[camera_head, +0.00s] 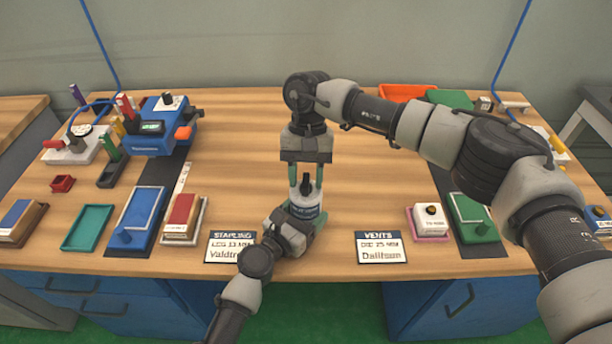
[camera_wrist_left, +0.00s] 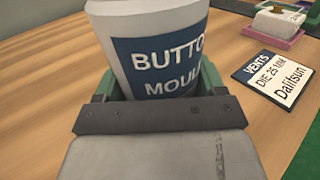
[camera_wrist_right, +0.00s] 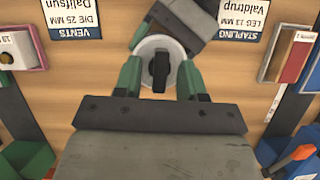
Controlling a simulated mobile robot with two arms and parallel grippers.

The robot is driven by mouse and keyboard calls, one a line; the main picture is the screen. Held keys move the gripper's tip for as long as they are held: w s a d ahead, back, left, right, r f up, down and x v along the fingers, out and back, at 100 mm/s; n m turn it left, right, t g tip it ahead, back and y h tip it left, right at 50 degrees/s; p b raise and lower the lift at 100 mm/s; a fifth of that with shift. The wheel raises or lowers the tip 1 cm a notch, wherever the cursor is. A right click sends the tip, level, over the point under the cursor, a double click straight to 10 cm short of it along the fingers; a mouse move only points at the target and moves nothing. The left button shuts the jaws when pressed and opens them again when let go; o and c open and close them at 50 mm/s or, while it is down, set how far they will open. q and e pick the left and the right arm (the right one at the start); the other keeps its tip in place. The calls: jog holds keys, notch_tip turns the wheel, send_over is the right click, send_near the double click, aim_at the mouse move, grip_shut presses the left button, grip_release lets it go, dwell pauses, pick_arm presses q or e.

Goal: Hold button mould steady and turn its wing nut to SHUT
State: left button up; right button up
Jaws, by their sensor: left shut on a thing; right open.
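The button mould (camera_head: 306,207) is a white cylinder with a dark blue label, upright on the table's middle. Its label reads BUTTON MOULD in the left wrist view (camera_wrist_left: 160,60). My left gripper (camera_head: 300,222) is shut around its body from the front. The black wing nut (camera_wrist_right: 160,70) sits on the mould's round top, its long side running up and down in the right wrist view. My right gripper (camera_wrist_right: 160,80) points down from above, open, with one green finger on each side of the nut and gaps between. No SHUT mark is readable.
A STAPLING card (camera_head: 231,246) lies left of the mould and a VENTS card (camera_head: 381,247) right. A blue device (camera_head: 163,125), teal tray (camera_head: 88,228) and red block (camera_head: 181,211) stand left. A green block (camera_head: 473,215) stands right. The wood around the mould is clear.

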pick_arm(q)
jog(key=shift+r, duration=0.1)
pick_arm(e)
jog(key=shift+s+f, duration=0.1)
jog(key=shift+f, duration=0.1)
grip_shut()
